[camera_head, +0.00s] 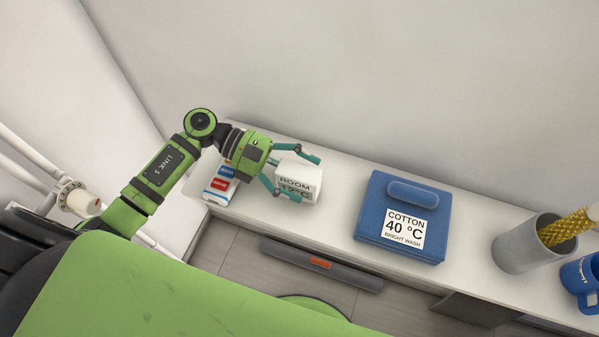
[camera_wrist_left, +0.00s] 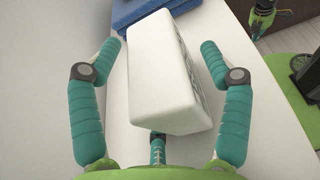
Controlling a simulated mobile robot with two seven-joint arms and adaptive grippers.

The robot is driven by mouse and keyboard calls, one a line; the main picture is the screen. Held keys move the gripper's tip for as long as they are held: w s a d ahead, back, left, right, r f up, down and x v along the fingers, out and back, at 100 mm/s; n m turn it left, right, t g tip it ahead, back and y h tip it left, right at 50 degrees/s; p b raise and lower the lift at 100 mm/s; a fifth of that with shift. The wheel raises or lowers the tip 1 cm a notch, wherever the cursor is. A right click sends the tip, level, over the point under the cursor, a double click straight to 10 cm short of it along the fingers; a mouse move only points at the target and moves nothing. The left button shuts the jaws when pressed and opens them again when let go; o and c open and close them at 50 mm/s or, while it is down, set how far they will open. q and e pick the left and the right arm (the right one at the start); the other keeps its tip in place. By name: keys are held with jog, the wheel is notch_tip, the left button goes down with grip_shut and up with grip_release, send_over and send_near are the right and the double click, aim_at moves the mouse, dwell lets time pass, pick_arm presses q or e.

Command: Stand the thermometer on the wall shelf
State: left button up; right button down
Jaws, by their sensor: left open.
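The thermometer (camera_head: 299,180) is a white block with a display reading "ROOM" and a temperature below it. It stands on the white wall shelf (camera_head: 334,203). My left gripper (camera_head: 306,180) is open, with its teal fingers on either side of the block. In the left wrist view the block (camera_wrist_left: 164,75) sits between the spread fingers (camera_wrist_left: 162,62), with gaps visible on both sides. Whether its underside fully rests on the shelf is hard to tell. My right gripper is not clearly seen in the head view.
A box with blue and red labels (camera_head: 219,186) is behind my left wrist. The shelf is bare between thermometer and blue box.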

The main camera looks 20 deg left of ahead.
pick_arm(q)
jog(key=shift+r, duration=0.1)
jog(key=shift+a, duration=0.15)
jog(key=b+v, duration=0.5)
jog(key=v, duration=0.5)
jog(key=shift+a, duration=0.4)
jog(key=shift+a+r+b, duration=0.35)
jog(key=shift+a, duration=0.05)
